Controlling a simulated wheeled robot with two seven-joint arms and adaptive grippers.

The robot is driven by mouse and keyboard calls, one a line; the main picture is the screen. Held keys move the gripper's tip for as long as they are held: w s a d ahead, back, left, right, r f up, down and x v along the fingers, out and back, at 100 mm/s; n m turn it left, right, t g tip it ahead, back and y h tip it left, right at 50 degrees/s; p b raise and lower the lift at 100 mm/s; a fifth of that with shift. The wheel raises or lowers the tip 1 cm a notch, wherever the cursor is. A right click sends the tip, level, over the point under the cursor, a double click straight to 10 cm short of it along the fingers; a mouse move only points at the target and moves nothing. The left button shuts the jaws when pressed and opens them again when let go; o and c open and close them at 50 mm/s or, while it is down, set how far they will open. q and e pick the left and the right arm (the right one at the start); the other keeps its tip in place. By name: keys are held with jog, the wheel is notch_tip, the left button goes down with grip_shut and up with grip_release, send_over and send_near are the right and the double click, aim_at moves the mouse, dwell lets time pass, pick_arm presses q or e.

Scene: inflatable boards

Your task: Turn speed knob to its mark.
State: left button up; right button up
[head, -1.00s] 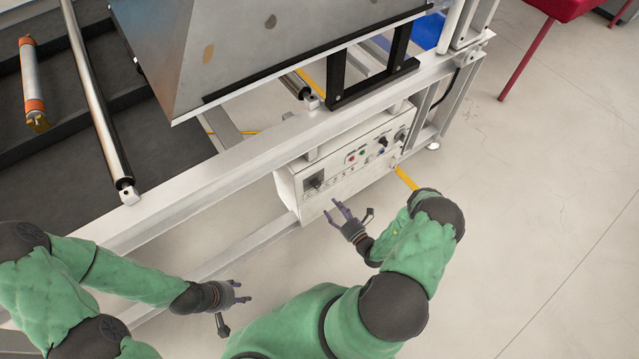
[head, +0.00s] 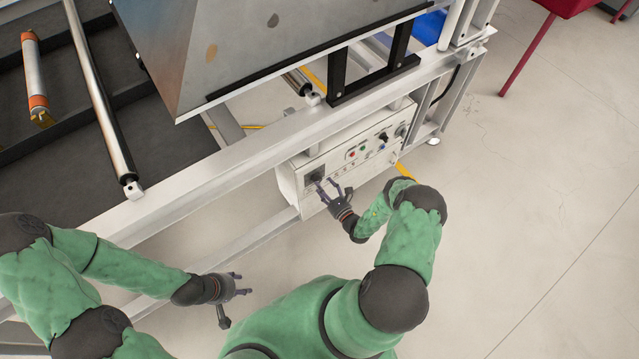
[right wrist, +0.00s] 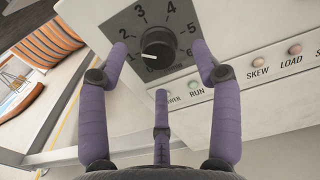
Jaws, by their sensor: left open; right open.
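The speed knob (right wrist: 159,48) is a black round knob with a white pointer line, on a dark dial plate with numbers in the right wrist view. Its pointer is toward the left, near the 1. The knob is mounted at the left end of a white control box (head: 352,176). My right gripper (right wrist: 158,55) is open, with purple fingers at either side of the knob and a third finger below it. I cannot tell if any finger touches it. In the head view my right gripper (head: 326,188) is at the panel. My left gripper (head: 239,284) is open and empty, away from the box.
Small RUN (right wrist: 194,85), SKEW (right wrist: 257,63) and LOAD (right wrist: 295,49) lights sit right of the dial. Another black knob (head: 383,137) is further right on the box. A metal frame beam (head: 260,127) runs above the box.

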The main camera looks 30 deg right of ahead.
aim_at(319, 182)
jog(key=shift+w+a, duration=0.1)
jog(key=shift+w, duration=1.45)
jog(key=c, duration=1.1)
jog(key=shift+m+b, duration=0.4)
jog(key=shift+b, duration=0.25)
jog(key=shift+c, duration=0.2)
jog(key=o, duration=1.1)
jog(key=shift+o, duration=0.2)
